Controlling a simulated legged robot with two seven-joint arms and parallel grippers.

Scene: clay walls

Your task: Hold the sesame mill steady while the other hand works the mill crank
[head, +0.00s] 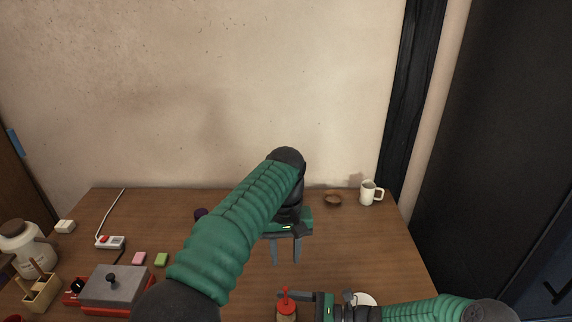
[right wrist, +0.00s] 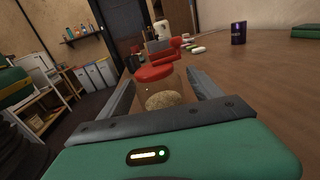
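The sesame mill (head: 286,309) has a red lid with a knob and a clear body, and stands at the near edge of the head view. In the right wrist view the mill (right wrist: 163,92) shows tan seeds inside and a red crank at its top. My right gripper (right wrist: 160,80) has one finger on each side of the clear body; whether both fingers press on it cannot be told. My left gripper (head: 285,252) points down over the table, beyond the mill, with its fingers apart and nothing between them.
On the wooden table (head: 350,245), a white mug (head: 369,193) and brown bowl (head: 332,200) stand at the back right. A grey-and-red box (head: 115,287), pink and green blocks and a power strip (head: 110,242) are at left.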

